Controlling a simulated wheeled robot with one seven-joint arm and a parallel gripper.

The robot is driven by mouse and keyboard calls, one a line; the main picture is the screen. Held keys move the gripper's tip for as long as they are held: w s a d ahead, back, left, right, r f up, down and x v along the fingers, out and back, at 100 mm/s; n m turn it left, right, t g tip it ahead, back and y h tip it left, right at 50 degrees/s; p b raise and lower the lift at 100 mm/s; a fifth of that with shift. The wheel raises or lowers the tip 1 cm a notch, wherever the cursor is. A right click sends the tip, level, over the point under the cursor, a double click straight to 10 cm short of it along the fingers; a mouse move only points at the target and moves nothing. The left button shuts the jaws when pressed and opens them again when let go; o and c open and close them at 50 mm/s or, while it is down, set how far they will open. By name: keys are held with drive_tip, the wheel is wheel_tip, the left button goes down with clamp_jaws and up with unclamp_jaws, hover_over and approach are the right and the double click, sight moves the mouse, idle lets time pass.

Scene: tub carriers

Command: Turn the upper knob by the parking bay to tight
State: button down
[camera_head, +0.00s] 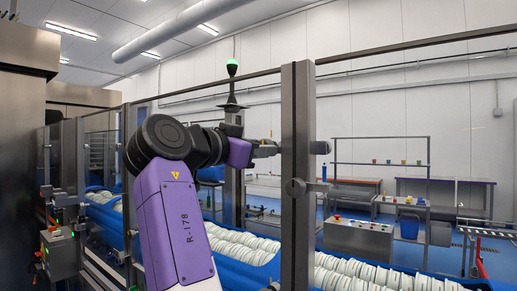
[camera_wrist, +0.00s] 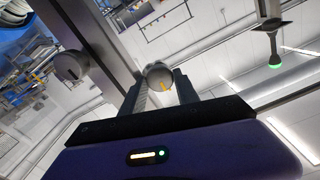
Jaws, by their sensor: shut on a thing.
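The upper knob (camera_wrist: 157,73) is round and grey with a yellow mark on its face, on the dark post (camera_head: 298,120). In the wrist view, my gripper (camera_wrist: 160,88) has one finger on each side of it and is shut on it. The yellow mark points towards the lower part of that view. In the head view, my gripper (camera_head: 272,149) reaches the post at the upper knob's height. Tight markings cannot be made out.
Dark rails and clear panels run to both sides of the post. Behind is a blue conveyor (camera_head: 262,272) with rows of white discs. A grey control box (camera_head: 358,238) and a shelf rack (camera_head: 380,140) stand beyond. A green-lit lamp (camera_head: 232,66) rises above the rail.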

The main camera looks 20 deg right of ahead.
drive_tip(key=c, duration=0.9)
unclamp_jaws()
drive_tip(key=b+v, duration=0.1)
drive_tip(key=v, duration=0.6)
drive_tip(key=shift+s+a+b, duration=0.25)
drive_tip(key=shift+a+b, duration=0.05)
drive_tip(key=shift+b, duration=0.1)
